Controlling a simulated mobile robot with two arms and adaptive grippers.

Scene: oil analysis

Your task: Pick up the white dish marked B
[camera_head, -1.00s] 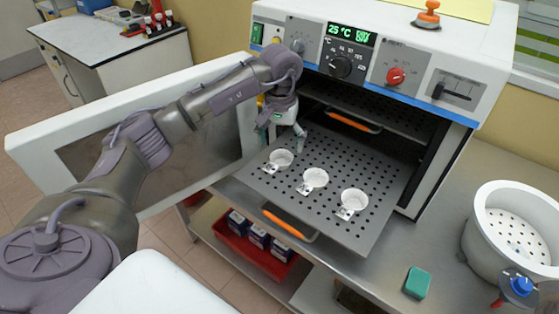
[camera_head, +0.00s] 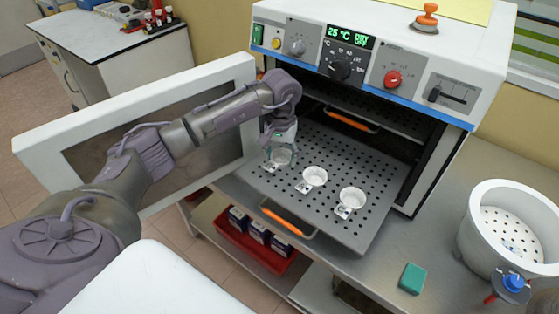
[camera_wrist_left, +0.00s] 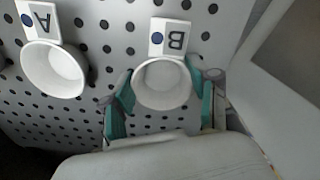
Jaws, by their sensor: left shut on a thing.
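The white dish marked B (camera_wrist_left: 163,84) is a small round cup with a flat tab bearing the letter B and a blue dot. In the head view it is the leftmost dish (camera_head: 281,156) on the perforated pulled-out tray (camera_head: 345,222). My left gripper (camera_wrist_left: 162,96) is shut on it, with a green-padded finger on each side of the cup. In the head view the gripper (camera_head: 280,150) partly hides the dish, which appears to rest on the tray. My right gripper is not in view.
Dish A (camera_wrist_left: 55,69) stands close beside, the middle one in the head view (camera_head: 314,176). A third dish (camera_head: 352,199) is further right. The oven (camera_head: 385,55) is above, its open door (camera_head: 100,130) at left. A white pot (camera_head: 512,230) stands at right.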

